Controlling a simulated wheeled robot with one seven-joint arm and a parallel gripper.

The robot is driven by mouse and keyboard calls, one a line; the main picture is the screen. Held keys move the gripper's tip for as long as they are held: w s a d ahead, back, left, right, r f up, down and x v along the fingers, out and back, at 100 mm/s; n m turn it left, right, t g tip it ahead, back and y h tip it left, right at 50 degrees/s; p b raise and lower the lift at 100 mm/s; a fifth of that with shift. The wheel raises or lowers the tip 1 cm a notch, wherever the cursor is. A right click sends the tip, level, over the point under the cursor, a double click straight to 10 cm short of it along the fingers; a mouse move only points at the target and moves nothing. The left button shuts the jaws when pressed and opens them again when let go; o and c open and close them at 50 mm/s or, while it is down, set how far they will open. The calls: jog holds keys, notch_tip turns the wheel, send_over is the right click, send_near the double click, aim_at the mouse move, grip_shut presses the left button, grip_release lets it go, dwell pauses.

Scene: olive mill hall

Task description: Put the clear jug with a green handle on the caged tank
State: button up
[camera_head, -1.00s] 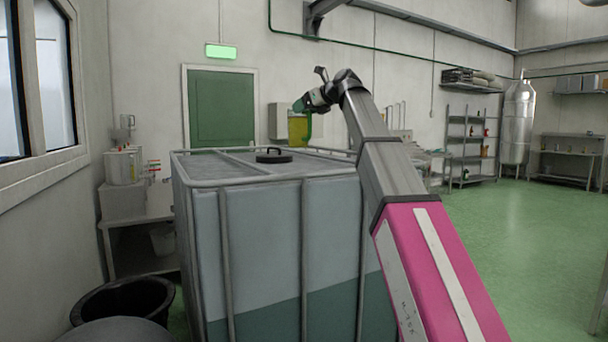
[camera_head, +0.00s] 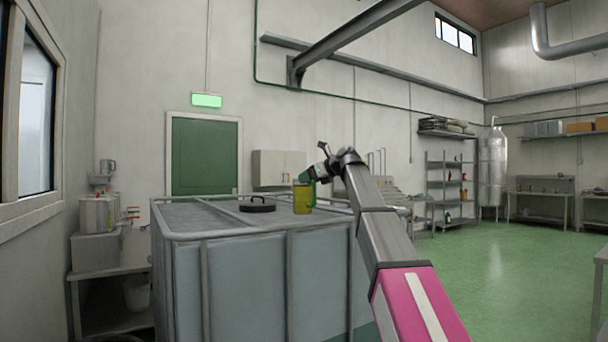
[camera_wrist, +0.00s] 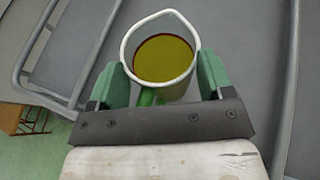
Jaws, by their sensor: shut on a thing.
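The clear jug (camera_head: 302,203) holds yellow-green oil and has a green handle. My gripper (camera_head: 315,174) is shut on it at the handle side. In the wrist view the jug (camera_wrist: 181,84) sits upright between my green fingers (camera_wrist: 161,80), with the handle partly hidden below its rim. The caged tank (camera_head: 245,290) stands in front of me, with a grey top inside a metal rail. The jug is over the tank top, right of the black lid (camera_head: 257,204). Its base looks at or just above the surface; I cannot tell whether it touches.
The tank's rail (camera_wrist: 33,50) runs around its top edge. A bench with steel pots (camera_head: 97,214) is at the left by the window. Shelving (camera_head: 450,190) and a steel vessel (camera_head: 492,168) stand far right. Green floor (camera_head: 500,270) is open at right.

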aim_at(311, 188)
jog(key=shift+w+d+f, duration=0.1)
jog(key=shift+f, duration=2.05)
jog(key=o, duration=1.7)
jog(key=v, duration=1.2)
